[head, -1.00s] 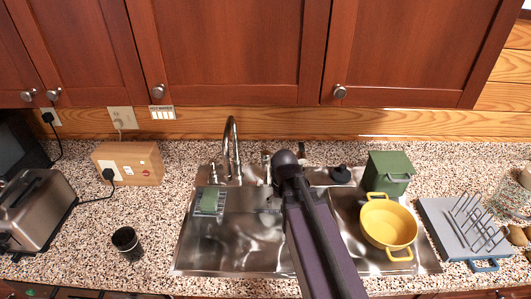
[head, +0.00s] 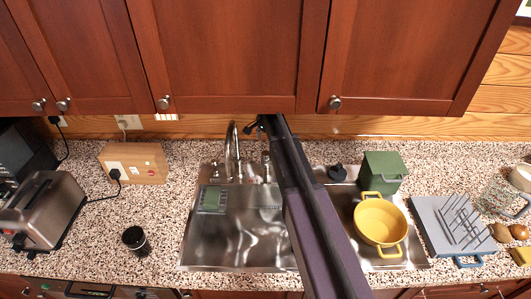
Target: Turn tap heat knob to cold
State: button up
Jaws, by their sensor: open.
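The curved metal tap (head: 235,150) stands at the back of the steel sink. A short upright metal fitting (head: 266,167) stands just right of the spout, close to my arm; it may be the heat knob, but it is too small to read its setting. Another small fitting (head: 214,172) stands left of the spout. My arm reaches over the middle of the sink towards the back wall. My gripper (head: 252,127) shows only as small dark parts past the arm's far end, open, above and behind the tap area. I see nothing in it, and most of it is hidden by the arm.
A yellow pot (head: 380,221) and a green canister (head: 383,172) are on the right, with a grey drying rack (head: 452,228) beyond. A toaster (head: 43,210) and dark cup (head: 134,240) stand left. Cabinets (head: 225,55) hang above.

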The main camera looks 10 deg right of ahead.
aim_at(265, 153)
jog(key=shift+f, duration=0.2)
jog(key=shift+f+b, duration=3.6)
jog(key=shift+b, duration=0.2)
jog(key=shift+c, duration=0.2)
grip_shut()
